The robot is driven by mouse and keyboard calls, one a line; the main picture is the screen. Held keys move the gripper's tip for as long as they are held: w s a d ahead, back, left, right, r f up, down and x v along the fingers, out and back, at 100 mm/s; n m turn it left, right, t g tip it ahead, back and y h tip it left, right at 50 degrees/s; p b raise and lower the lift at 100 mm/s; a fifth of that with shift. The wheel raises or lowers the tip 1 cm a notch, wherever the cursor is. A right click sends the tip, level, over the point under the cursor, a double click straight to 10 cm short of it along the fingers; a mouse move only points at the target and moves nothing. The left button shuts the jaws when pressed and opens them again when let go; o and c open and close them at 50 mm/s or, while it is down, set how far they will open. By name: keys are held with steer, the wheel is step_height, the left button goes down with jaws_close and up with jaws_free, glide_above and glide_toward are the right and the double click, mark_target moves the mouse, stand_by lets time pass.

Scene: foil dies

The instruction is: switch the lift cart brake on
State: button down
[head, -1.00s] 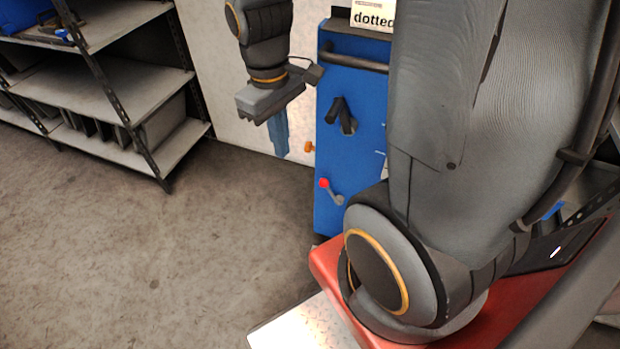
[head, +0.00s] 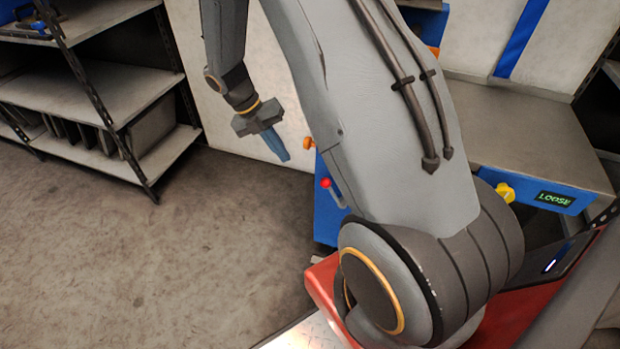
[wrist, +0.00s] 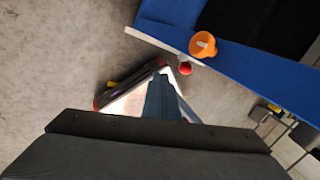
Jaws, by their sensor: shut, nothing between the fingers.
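The blue lift cart (head: 328,215) stands beyond my arm, which hides much of its near side. A lever with a red ball (head: 326,183) and an orange knob (head: 309,143) are on its end face. A yellow knob (head: 505,192) sits on its blue side panel beside a display (head: 555,199) reading LOOSE. My gripper (head: 284,157) is shut and empty, its blue fingers pointing down and right, left of the orange knob. In the wrist view, the shut fingers (wrist: 160,97) are apart from the orange knob (wrist: 203,44) and red ball (wrist: 185,68). I cannot tell which control is the brake.
The cart has a flat grey top (head: 530,145). A grey shelf rack (head: 115,85) stands at the left, with dark panels and a bin on its lower shelf. The concrete floor (head: 170,260) in front of the rack is clear. A pale wall (head: 190,70) is behind.

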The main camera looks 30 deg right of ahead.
mark_target(329, 183)
steer(key=s+d+f, duration=0.5)
steer(key=d+f, duration=0.1)
steer(key=f, duration=0.2)
steer(key=shift+s+d, duration=0.15)
steer(key=shift+s, duration=0.2)
stand_by(0.5)
steer(key=s+d+r+p, duration=0.1)
steer(key=p, duration=0.1)
steer(key=s+d+r+p, duration=0.1)
steer(key=s+p, duration=0.1)
steer(key=p, duration=0.1)
steer(key=shift+s+d+r, duration=0.25)
steer(key=shift+d+r, duration=0.05)
steer(key=shift+r, duration=0.1)
steer(key=shift+s+d+p, duration=0.4)
steer(key=shift+s+p, duration=0.05)
steer(key=shift+p, duration=0.2)
